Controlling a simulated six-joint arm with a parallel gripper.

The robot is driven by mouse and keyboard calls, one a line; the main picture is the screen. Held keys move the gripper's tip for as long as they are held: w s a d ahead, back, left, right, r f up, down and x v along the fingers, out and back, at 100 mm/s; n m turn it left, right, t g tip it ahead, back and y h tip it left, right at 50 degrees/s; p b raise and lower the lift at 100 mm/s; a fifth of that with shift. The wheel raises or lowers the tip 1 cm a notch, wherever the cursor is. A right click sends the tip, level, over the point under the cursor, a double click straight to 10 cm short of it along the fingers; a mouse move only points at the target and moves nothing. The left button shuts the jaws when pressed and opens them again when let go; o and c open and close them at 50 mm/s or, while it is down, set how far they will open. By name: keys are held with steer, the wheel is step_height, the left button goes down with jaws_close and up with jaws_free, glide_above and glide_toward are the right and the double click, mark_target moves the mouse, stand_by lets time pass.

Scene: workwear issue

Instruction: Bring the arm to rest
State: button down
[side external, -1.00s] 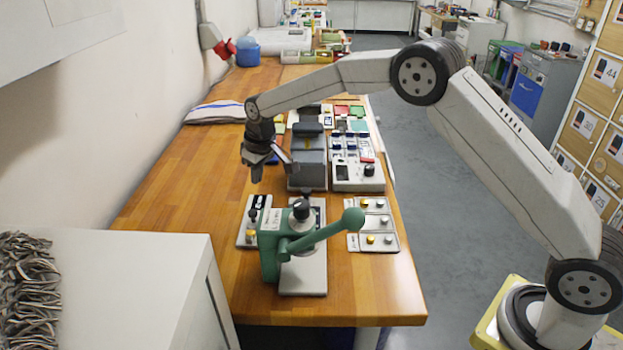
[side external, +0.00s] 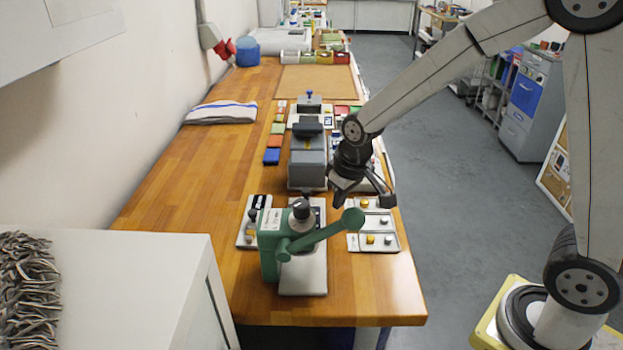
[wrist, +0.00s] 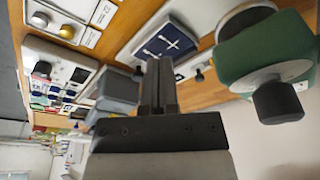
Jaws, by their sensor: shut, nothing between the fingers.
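My gripper (side external: 362,198) hangs at the end of my arm in the side external view, over the right side of the bench. It is near the trays of small parts and right of the grey machine, and looks apart from both, though its height is hard to tell. In the wrist view my gripper's two fingers (wrist: 158,88) are pressed together with nothing between them. My arm reaches in from the right and slopes down to the wrist.
A green hand press (side external: 270,245) with a long lever stands just front-left of my gripper. The grey machine (side external: 308,165) stands left. Small part trays (side external: 374,242) lie below. A folded towel (side external: 222,112) lies at far left.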

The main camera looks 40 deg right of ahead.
steer(key=s+d+f, duration=0.1)
steer(key=s, duration=1.1)
steer(key=shift+d+f+m, duration=0.25)
steer(key=shift+f+m, duration=0.15)
